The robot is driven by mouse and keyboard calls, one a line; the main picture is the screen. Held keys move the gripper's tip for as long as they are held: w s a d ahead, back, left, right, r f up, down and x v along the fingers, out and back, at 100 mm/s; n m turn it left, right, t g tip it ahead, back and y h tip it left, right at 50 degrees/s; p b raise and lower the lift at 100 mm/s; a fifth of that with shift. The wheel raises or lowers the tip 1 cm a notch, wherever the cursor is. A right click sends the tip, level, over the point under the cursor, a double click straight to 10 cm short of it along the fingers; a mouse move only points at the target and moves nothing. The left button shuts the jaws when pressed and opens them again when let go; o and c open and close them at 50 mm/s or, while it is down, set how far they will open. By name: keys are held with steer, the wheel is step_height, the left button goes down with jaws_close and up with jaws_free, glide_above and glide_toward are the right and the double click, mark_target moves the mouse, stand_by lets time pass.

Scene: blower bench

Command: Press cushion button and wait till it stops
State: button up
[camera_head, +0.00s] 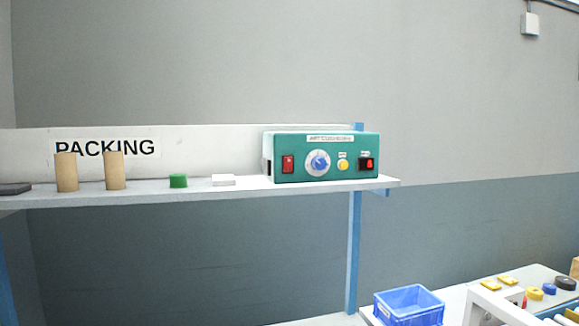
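A green control box (328,157) stands at the right end of a shelf in the head view. Its top label seems to read "ART CUSHIONS", but it is too small to read surely. The small labels above the yellow button and right switch are unreadable. My gripper is not in view.
The shelf (235,190) also holds two cardboard tubes (67,172), a green cap (178,181) and a white block (223,181), below a "PACKING" sign (105,148). A blue post (353,250) supports it. A blue crate (409,311) and small coloured items lie lower right.

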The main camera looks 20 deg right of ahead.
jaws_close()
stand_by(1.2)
